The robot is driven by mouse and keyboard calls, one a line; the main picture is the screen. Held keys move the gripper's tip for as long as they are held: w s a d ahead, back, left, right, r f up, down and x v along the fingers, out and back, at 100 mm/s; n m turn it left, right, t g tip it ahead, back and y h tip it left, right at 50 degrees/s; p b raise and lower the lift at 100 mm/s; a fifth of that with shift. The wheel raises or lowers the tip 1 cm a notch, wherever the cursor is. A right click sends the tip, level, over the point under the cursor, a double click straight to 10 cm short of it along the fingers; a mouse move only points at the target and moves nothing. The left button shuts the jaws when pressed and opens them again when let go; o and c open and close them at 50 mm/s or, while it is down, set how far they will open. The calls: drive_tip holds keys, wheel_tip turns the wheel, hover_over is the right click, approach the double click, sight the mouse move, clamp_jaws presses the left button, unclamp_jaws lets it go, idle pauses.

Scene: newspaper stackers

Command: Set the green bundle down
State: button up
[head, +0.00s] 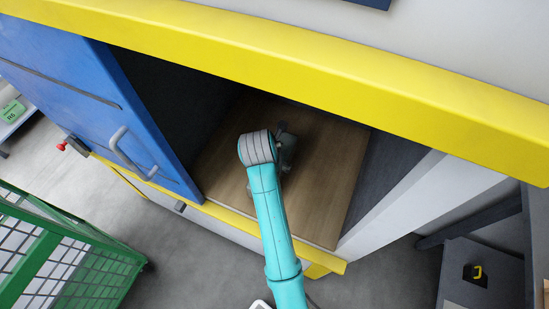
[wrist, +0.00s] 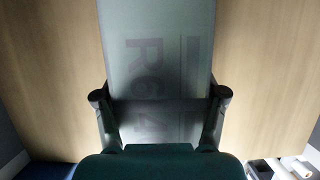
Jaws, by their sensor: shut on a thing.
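The green bundle (wrist: 160,45), a flat pale grey-green block marked "R64", fills the middle of the wrist view. My gripper (wrist: 160,95) is shut on it, with one finger at each side. In the head view my gripper (head: 287,150) is inside the open machine bay, over the wooden floor (head: 328,185). My arm hides most of the gripper there, and I cannot make out the bundle in that view. The wooden floor also shows on both sides of the bundle in the wrist view (wrist: 55,80). I cannot tell whether the bundle touches it.
A yellow beam (head: 330,88) runs above the bay opening. A blue door (head: 95,95) with a grey handle stands to the left. A green mesh cart (head: 65,262) is at the lower left. Bare wood lies around the gripper.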

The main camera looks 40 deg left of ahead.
drive_tip(key=shift+r, duration=0.1)
drive_tip(key=o, duration=1.8)
drive_tip(key=v, duration=1.2)
drive_tip(key=shift+s, duration=0.15)
